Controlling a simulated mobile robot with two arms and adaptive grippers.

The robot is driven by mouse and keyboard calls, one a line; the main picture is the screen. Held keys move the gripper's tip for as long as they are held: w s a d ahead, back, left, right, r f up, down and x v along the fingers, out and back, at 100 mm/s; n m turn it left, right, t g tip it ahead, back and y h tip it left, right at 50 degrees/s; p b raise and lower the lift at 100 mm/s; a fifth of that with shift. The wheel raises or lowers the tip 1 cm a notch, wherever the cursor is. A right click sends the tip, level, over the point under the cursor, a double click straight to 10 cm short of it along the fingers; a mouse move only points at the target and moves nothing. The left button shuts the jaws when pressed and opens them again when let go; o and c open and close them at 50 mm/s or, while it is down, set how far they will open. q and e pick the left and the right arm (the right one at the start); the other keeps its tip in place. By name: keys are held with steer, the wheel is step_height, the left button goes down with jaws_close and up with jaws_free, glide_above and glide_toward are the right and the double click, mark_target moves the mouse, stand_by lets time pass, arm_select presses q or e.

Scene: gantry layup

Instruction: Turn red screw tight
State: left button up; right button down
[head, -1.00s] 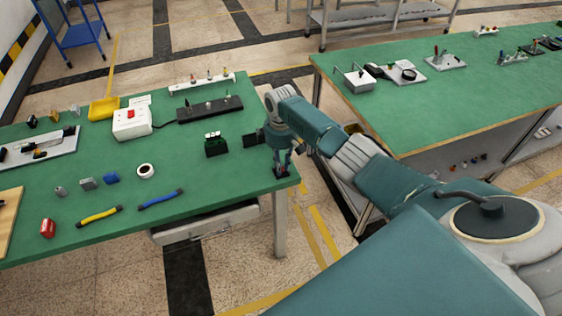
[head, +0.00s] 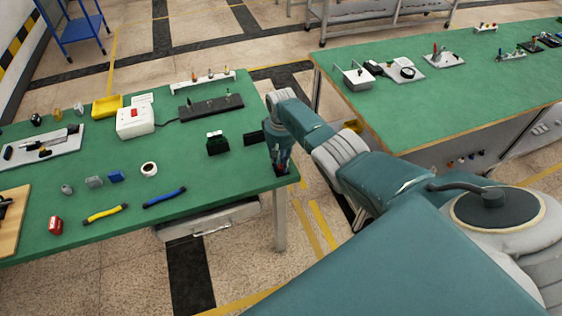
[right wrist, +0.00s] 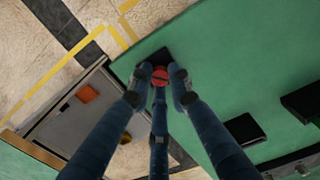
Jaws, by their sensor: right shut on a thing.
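The red screw (right wrist: 160,77) shows in the right wrist view as a round red head with a dark slot. It sits at a small black block (right wrist: 153,58) near the edge of the green table. My right gripper (right wrist: 160,85) has its fingers closed around the screw head. In the head view my right gripper (head: 280,168) points down at the right front corner of the left table, and its fingers mostly hide the screw and block. My left gripper is out of view.
Blue-handled (head: 164,197) and yellow-handled (head: 105,213) tools lie farther left. A second green table (head: 440,110) stands across a gap on the right.

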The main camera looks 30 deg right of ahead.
mark_target(281, 166)
steer(key=m, duration=0.3)
steer(key=m+p, duration=0.1)
steer(key=m, duration=0.2)
steer(key=shift+w+d+r, duration=0.1)
steer(key=shift+w+r, duration=0.05)
steer(key=shift+w, duration=0.05)
steer(key=shift+m, duration=0.3)
steer(key=c, duration=1.6)
jaws_free()
steer(key=shift+s, duration=0.1)
step_height(281, 166, up, 12)
steer(key=shift+f, duration=0.1)
